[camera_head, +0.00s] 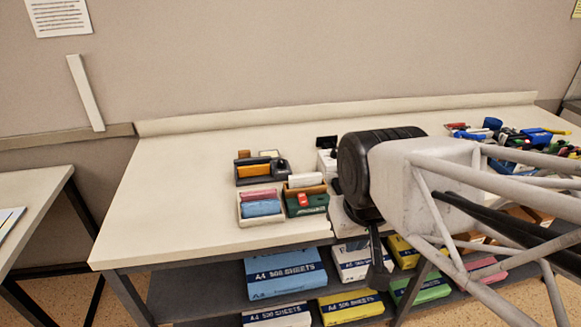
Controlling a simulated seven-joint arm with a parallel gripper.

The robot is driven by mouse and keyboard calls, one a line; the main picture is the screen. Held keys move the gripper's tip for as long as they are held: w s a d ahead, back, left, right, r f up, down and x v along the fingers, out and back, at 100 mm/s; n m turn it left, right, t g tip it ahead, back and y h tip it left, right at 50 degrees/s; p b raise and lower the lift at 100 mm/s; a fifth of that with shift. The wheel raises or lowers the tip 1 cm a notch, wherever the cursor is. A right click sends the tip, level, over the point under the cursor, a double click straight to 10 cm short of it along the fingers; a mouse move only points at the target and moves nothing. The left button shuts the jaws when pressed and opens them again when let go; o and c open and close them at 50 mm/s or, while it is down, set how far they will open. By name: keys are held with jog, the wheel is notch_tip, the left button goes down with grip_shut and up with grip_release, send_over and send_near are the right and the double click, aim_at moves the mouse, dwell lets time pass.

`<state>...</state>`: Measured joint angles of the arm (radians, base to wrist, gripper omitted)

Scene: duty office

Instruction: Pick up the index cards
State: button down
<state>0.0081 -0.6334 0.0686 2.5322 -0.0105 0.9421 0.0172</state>
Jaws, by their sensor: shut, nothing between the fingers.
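I cannot tell for certain which items are the index cards. A white tray (241,213) near the table's front edge holds a pink block (259,195) and a blue block (262,208), perhaps stacks of cards or pads. Right beside it is a green box (317,203) with a white item (305,180) and a small red item in it. My gripper (378,278) points down in front of the table's front edge, to the right of the trays. It looks shut and empty. My arm hides part of the table behind it.
A dark organiser (279,168) with an orange block stands behind the white tray. Many pens and a blue cup (492,123) lie at the right. Coloured paper packs (286,273) fill the shelf below. The table's left part is clear.

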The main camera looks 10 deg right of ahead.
jog(key=c, duration=1.8)
grip_release()
jog(key=o, duration=0.8)
jog(key=shift+o, duration=0.2)
jog(key=shift+w, duration=0.1)
jog(key=m+g, duration=0.3)
jog(key=m, duration=1.5)
send_over(304, 174)
notch_tip(304, 174, down, 7)
jog(key=shift+r, duration=0.2)
